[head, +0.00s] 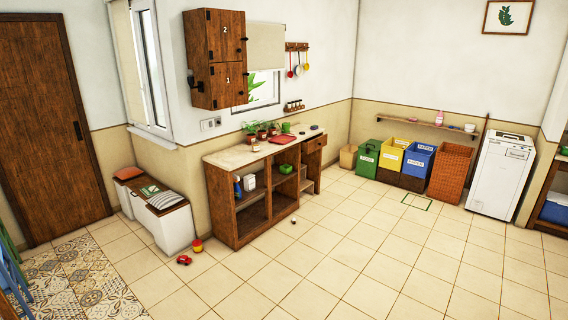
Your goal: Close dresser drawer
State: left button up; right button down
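A brown wooden dresser (222,205) with a pale top stands against the wall in the middle of the head view. Its front has open shelf compartments. A wooden drawer (313,146) with a small dark knob sits under the top at the right end. The drawer front seems to stand out a little, but it is too small to tell how far. Neither of my grippers is in view, and nothing touches the drawer.
A red toy car (184,260) and a red-yellow cup (197,245) lie on the floor left of the dresser. A small item (293,221) lies in front of it. White bench boxes (172,228) stand left. Bins (392,155) line the back wall. The central floor is mostly clear.

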aim_at(310, 144)
jog(key=i, duration=2.6)
jog(key=z, duration=0.15)
jog(key=i, duration=4.15)
jog(key=z, duration=0.1)
